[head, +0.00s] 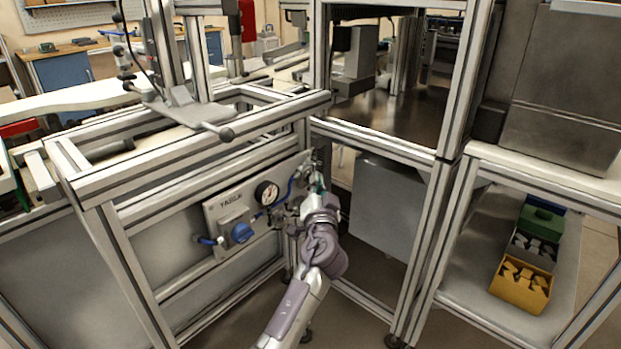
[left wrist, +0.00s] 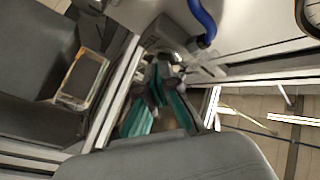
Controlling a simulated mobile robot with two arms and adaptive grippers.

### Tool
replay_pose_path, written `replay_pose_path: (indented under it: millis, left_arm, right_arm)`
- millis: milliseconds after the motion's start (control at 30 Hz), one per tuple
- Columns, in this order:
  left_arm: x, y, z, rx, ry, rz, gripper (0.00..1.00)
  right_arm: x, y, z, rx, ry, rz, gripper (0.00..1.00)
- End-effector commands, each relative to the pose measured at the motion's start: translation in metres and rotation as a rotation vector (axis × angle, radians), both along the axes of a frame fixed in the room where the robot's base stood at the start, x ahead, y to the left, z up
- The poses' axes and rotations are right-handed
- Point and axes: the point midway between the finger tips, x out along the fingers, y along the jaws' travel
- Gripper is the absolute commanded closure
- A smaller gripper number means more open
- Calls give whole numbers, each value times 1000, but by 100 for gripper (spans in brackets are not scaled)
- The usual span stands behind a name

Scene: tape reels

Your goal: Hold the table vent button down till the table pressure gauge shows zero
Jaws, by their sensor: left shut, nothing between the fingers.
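The table pressure gauge (head: 267,193) is a round white dial with a dark rim on a grey panel (head: 225,208) marked TABLE. Its needle is too small to read. Part of its rim shows at the top right corner of the left wrist view (left wrist: 309,16). My left gripper (head: 317,186) is shut and empty at the panel's right end, to the right of the gauge. Its teal-padded fingers also show in the left wrist view (left wrist: 160,90), close to a grey block. I cannot make out the vent button; contact with it cannot be told. My right gripper is out of view.
A blue knob (head: 241,233) sits below the gauge, and a blue hose (left wrist: 203,18) runs close to my left fingers. Aluminium frame posts stand right of the panel. A yellow bin (head: 521,288) lies on the lower shelf at right.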

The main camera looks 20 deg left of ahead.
Motion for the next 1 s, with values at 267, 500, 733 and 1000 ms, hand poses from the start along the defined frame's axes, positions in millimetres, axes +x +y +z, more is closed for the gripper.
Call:
replay_pose_path:
  millis: [267, 500, 733, 1000]
  left_arm:
    - [0, 2, 0, 1, 0, 2, 100]
    - [0, 2, 0, 0, 1, 3, 100]
    - [0, 2, 0, 0, 1, 3, 100]
    - [0, 2, 0, 0, 1, 3, 100]
  right_arm:
    - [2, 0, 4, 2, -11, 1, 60]
    - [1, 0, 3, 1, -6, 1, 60]
    - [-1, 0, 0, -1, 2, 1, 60]
    - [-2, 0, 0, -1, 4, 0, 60]
